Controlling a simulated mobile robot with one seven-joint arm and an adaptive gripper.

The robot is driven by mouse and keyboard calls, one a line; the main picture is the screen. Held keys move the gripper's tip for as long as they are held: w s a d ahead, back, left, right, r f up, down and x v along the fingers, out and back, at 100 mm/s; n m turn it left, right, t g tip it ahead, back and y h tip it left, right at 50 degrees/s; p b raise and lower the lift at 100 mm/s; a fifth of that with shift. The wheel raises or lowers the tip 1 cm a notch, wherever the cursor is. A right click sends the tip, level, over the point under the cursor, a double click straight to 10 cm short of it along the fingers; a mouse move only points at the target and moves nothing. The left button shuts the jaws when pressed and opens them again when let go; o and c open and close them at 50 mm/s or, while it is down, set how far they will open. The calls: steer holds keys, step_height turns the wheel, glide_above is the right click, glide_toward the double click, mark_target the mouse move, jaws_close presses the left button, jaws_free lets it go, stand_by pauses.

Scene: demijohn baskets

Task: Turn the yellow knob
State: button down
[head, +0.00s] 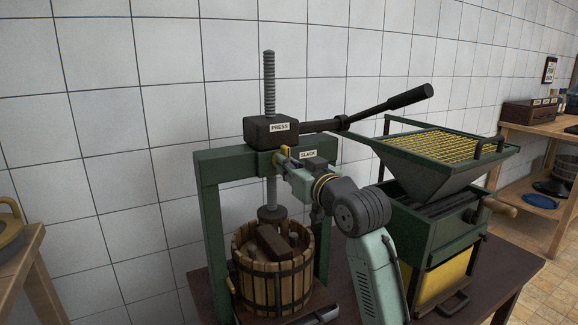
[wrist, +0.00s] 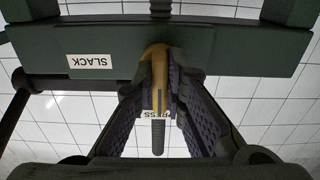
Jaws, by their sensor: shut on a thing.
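The yellow knob (wrist: 154,52) is on the front of the green crossbeam of the press. My gripper (wrist: 159,80) is shut on it, with one dark ridged finger on either side. In the head view the knob (head: 276,158) shows as a small yellow piece beside my gripper (head: 285,160). The fingers hide part of the knob. A SLACK label (wrist: 85,61) is on the crossbeam beside the knob. A PRESS label (head: 279,127) is on the dark block above the beam; the fingers partly cover it in the wrist view.
A wooden slatted basket (head: 272,285) stands under the press screw (head: 269,85). A long dark lever (head: 385,107) reaches right from the block. A green crusher with a hopper (head: 400,168) stands close on the right. A tiled wall is behind.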

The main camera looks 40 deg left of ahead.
steer(key=c, duration=1.6)
jaws_free()
steer(key=shift+c, duration=0.2)
steer(key=v, duration=1.2)
